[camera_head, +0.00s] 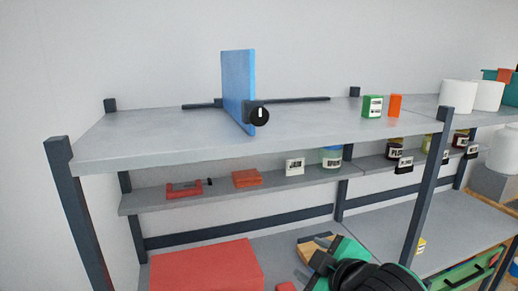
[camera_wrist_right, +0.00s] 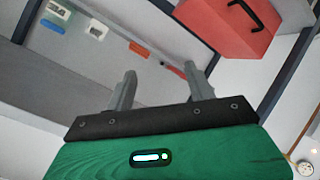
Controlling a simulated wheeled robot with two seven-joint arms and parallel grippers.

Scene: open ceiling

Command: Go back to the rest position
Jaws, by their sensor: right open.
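My right gripper (camera_wrist_right: 160,90) shows in the right wrist view with its two grey fingers apart and nothing between them. In the head view my right arm (camera_head: 375,277), with green and black parts, comes in at the bottom, right of the middle, over the lower shelf. Its fingertips cannot be made out there. My left gripper is in neither view.
A shelf unit (camera_head: 190,142) fills the head view. A blue panel (camera_head: 238,88) stands on its top. A red box (camera_head: 205,268) is on the lower shelf, left of my right arm. Small boxes and jars (camera_head: 331,157) line the middle shelf. White rolls (camera_head: 458,94) stand at right.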

